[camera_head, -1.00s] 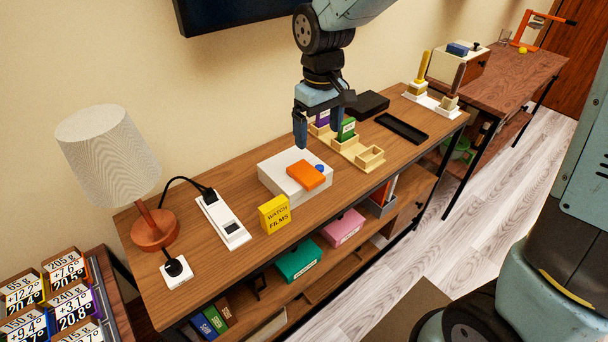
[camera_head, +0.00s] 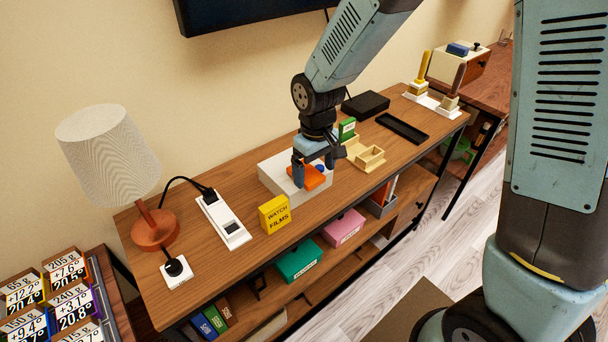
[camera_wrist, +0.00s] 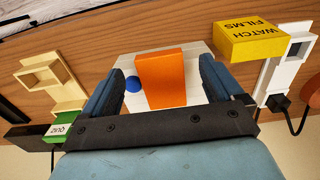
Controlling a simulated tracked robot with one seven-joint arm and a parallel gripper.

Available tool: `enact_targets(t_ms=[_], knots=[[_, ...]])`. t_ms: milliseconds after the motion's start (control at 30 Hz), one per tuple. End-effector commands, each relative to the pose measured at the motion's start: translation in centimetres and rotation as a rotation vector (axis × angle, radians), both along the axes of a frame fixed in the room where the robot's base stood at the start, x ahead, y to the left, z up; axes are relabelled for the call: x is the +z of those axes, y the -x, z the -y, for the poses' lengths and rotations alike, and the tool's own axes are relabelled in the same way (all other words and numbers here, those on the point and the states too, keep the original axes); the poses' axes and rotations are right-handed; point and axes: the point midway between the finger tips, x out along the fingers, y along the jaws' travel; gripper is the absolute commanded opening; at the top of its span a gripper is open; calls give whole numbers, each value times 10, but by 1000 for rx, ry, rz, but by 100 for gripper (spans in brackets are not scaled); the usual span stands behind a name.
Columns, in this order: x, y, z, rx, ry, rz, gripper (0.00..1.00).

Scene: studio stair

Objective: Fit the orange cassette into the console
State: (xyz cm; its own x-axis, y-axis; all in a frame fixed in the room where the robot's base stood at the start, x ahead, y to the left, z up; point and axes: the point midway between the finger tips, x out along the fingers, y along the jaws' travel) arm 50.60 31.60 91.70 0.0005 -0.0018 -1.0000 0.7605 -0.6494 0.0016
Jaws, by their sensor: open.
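The orange cassette (camera_head: 313,178) sits on the white console (camera_head: 273,178) on the wooden desk. In the wrist view the cassette (camera_wrist: 161,78) stands out from the console top (camera_wrist: 197,92), with a blue round button (camera_wrist: 133,84) beside it. I cannot tell how deep the cassette sits in the console. My gripper (camera_head: 313,172) is lowered over the console. In the wrist view my gripper (camera_wrist: 160,90) is open, with one finger on each side of the cassette and button, and gaps show between the fingers and the cassette. The head view partly hides the cassette behind the fingers.
A yellow "WATCH FILMS" box (camera_head: 274,214) stands close to the console. A white socket strip (camera_head: 224,219) and a lamp (camera_head: 153,229) stand to the left. Wooden holders (camera_head: 369,159) with a green cartridge (camera_head: 347,128) and a black tray (camera_head: 402,128) lie to the right.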

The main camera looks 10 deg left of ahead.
Motion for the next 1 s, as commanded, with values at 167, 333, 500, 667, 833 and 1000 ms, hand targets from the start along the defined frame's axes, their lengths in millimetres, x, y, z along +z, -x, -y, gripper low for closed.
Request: enact_targets(t_ms=[167,333,500,667,833,1000], knots=[[-20,0,0,0,1,-1,94],[-24,0,0,-1,-1,1,94],[-24,0,0,-1,-1,1,92],[-24,0,0,-1,-1,1,76],[-24,0,0,-1,-1,1,60],[-24,0,0,-1,-1,1,44]])
